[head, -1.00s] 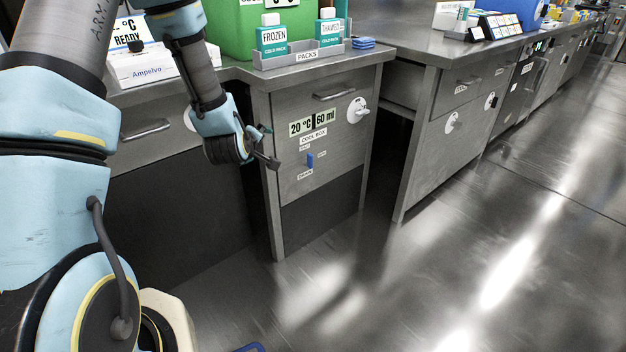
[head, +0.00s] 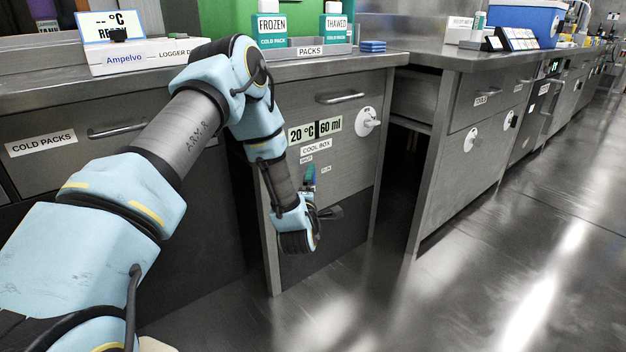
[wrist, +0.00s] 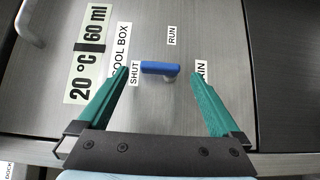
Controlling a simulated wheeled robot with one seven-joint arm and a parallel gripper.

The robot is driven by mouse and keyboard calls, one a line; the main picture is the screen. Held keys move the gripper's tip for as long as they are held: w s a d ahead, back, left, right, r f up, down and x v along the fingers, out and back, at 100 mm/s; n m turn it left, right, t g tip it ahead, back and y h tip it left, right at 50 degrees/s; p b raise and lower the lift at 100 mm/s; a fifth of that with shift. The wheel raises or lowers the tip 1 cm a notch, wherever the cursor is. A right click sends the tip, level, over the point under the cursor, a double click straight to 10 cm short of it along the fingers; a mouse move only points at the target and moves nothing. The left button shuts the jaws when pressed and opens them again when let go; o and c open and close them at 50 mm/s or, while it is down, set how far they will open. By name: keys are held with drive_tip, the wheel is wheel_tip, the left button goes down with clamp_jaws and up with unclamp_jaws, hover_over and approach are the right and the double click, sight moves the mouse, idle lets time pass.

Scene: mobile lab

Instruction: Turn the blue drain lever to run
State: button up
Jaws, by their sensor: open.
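The blue drain lever (wrist: 158,68) is on the grey cabinet front in the wrist view. Its handle points toward the SHUT label (wrist: 135,73); the RUN label (wrist: 172,35) is off to its side. My gripper (wrist: 160,73) is open, with one green finger on each side of the lever and visible gaps between them. I cannot tell how far the fingertips are from the panel. In the head view my wrist hides much of the lever area.
The COOL BOX label (head: 316,147) and a 20 °C / 60 ml display (head: 315,130) are above the lever. A white round knob (head: 368,121) is at the upper right of this cabinet front. Open floor (head: 480,260) lies to the right.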

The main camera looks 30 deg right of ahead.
sight(313, 184)
drive_tip(key=x, duration=0.5)
drive_tip(key=shift+b, duration=0.35)
drive_tip(key=c, duration=1.3)
